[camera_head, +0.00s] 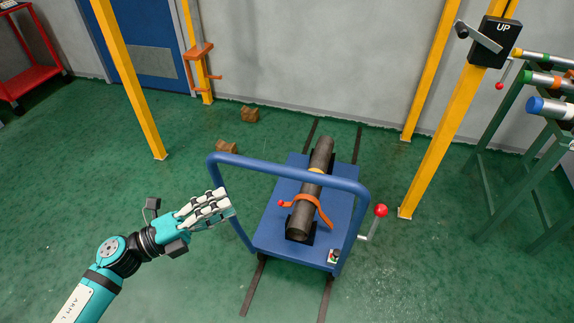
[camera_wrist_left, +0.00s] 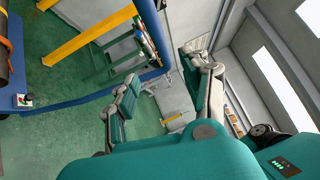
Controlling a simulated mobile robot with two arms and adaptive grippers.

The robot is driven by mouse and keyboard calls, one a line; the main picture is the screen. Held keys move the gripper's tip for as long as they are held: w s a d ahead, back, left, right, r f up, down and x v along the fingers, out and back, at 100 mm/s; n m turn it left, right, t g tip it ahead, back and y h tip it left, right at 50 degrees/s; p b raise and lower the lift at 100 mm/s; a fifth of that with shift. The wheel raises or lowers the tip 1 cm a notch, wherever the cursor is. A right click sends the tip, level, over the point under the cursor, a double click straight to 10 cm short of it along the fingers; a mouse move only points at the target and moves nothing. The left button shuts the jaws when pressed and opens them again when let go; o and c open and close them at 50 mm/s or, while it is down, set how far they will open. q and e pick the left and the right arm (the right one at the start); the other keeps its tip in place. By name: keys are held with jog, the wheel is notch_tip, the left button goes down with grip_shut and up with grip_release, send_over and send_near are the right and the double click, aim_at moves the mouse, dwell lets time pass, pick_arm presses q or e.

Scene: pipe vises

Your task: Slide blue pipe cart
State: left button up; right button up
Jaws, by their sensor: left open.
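The blue pipe cart (camera_head: 270,232) stands on two dark floor rails in the middle of the head view. Its blue tubular push handle (camera_head: 290,172) rises at the near side. A dark pipe (camera_head: 323,165) lies on the cart, with an orange strap (camera_head: 310,197) over it. My left gripper (camera_head: 222,204) is open beside the left upright of the handle. In the left wrist view the blue handle (camera_wrist_left: 153,25) shows close beyond the open fingers (camera_wrist_left: 160,88). I cannot tell whether they touch it. My right gripper is not in view.
A lever with a red ball (camera_head: 380,210) sticks out right of the cart. A yellow post (camera_head: 440,130) carries a black "UP" crank box (camera_head: 496,42). A green rack (camera_head: 510,150) with pipes stands at right. Two small brown blocks (camera_head: 249,114) lie behind the cart.

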pick_arm(q)
jog(key=p, duration=0.1)
send_near(286, 173)
jog(key=x, duration=0.3)
jog(key=p+x, duration=0.1)
jog(key=x, duration=0.2)
jog(key=f+x, duration=0.1)
jog(key=x, duration=0.3)
jog(key=shift+p, duration=0.35)
jog(key=shift+w+d+r, duration=0.15)
jog(key=shift+w+d, duration=0.1)
jog(key=shift+d, duration=0.35)
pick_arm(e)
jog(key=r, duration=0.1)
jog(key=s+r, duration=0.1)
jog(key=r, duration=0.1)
pick_arm(q)
jog(key=shift+c, duration=0.4)
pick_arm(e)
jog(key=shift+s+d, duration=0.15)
pick_arm(q)
grip_shut()
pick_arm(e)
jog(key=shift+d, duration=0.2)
